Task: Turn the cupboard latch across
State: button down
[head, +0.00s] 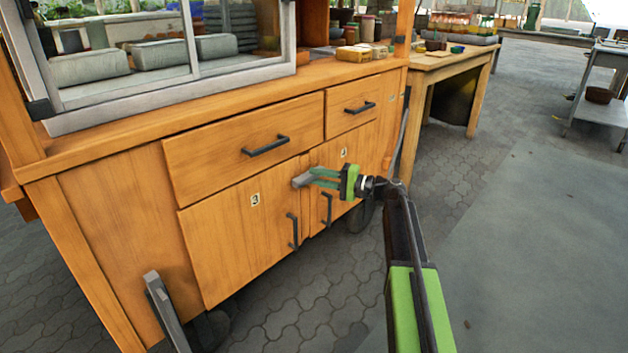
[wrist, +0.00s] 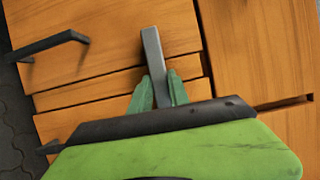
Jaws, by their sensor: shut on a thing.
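The cupboard latch is a grey metal bar (wrist: 152,50), and it also shows in the head view (head: 302,180) at the top of the gap between the two cupboard doors. It points left in the head view, over the top corner of the left door (head: 235,230). My gripper (head: 318,177) has green fingers, and they are shut on the latch. In the wrist view my fingers (wrist: 158,92) stand on both sides of the bar. The latch's pivot end is hidden by the fingers.
The doors have dark handles (head: 293,232) below the latch. Drawers (head: 250,145) with dark handles sit above. A wooden table (head: 450,62) stands behind to the right, and a metal trolley (head: 598,95) stands farther right. The paved floor (head: 520,220) at the right is clear.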

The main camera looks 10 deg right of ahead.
jog(key=shift+d, duration=0.1)
jog(key=c, duration=1.2)
grip_release()
jog(key=shift+c, duration=0.2)
jog(key=v, duration=1.7)
jog(key=shift+d, duration=0.25)
jog(key=shift+f, duration=0.1)
